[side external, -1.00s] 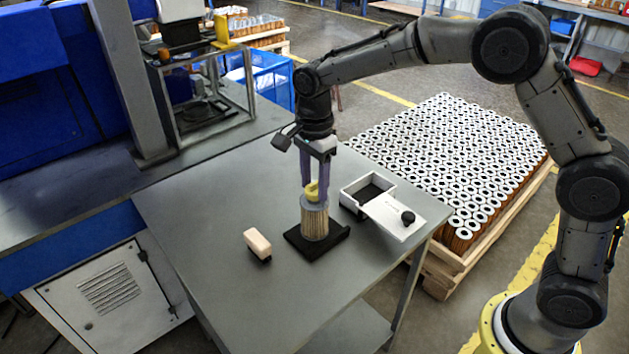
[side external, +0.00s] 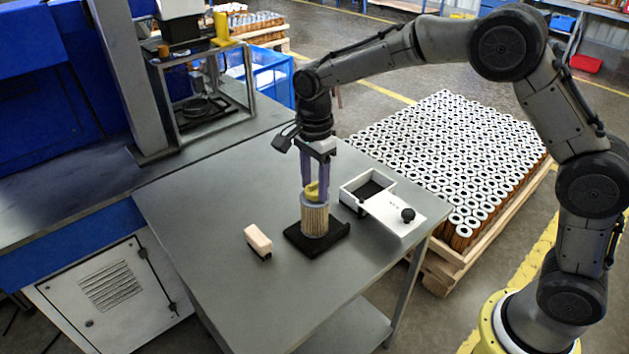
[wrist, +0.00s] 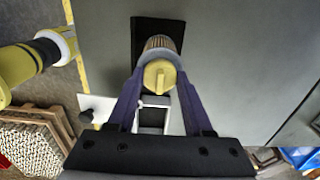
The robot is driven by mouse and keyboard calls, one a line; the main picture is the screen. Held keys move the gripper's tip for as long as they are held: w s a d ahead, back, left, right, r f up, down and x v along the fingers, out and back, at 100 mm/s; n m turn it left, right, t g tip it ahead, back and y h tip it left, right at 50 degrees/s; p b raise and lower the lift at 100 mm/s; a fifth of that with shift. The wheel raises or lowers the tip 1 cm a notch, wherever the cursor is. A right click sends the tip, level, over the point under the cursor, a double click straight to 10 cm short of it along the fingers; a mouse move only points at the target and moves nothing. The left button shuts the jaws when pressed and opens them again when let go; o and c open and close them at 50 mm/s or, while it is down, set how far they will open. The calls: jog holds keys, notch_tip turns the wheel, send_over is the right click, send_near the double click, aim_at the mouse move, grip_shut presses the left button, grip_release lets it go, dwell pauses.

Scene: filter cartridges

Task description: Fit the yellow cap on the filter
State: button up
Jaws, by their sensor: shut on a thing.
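The yellow cap (side external: 312,191) is at the top of the filter (side external: 314,218), a pleated tan cylinder standing upright on a black base plate (side external: 297,236). My gripper (side external: 316,195) points down over the filter with its purple fingers on either side of the cap, shut on it. In the wrist view the cap (wrist: 159,77) shows as a yellow disc with a raised bar, between the fingertips (wrist: 160,88) and over the end of the filter (wrist: 160,44). Whether the cap is fully seated is hidden by the fingers.
A white tray (side external: 348,192) with a dark inside and a black knob (side external: 407,215) stands right of the filter. A pale block (side external: 257,239) lies to its left. The front of the grey table (side external: 225,275) is clear. A pallet of filters (side external: 450,165) stands beyond.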

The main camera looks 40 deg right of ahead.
jog(key=o, duration=1.4)
jog(key=shift+c, duration=0.2)
jog(key=shift+r, duration=0.2)
jog(key=shift+r, duration=0.85)
jog(key=shift+r, duration=3.25)
jog(key=shift+d, duration=0.1)
